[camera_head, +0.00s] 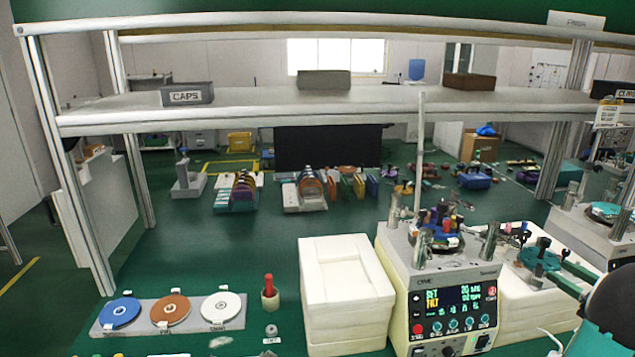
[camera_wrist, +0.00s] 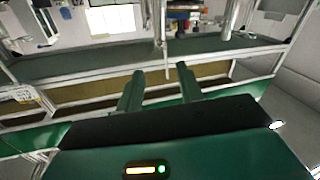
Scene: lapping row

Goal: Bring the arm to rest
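My gripper (camera_wrist: 159,71) shows in the wrist view as two green fingers standing apart, with nothing between them. In the head view my gripper (camera_head: 547,266) reaches in from the right edge, its two green fingers pointing left. It is to the right of the control machine and in front of a teal round plate (camera_head: 540,254); I cannot tell whether it touches anything there. The rest of the arm is out of view.
A control machine (camera_head: 440,290) with a lit screen stands beside stacked white foam blocks (camera_head: 345,278). Left of these are a tray (camera_head: 137,326) with blue, orange and white discs and a red-handled tool (camera_head: 268,285) in a cup. A shelf (camera_head: 250,113) spans overhead.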

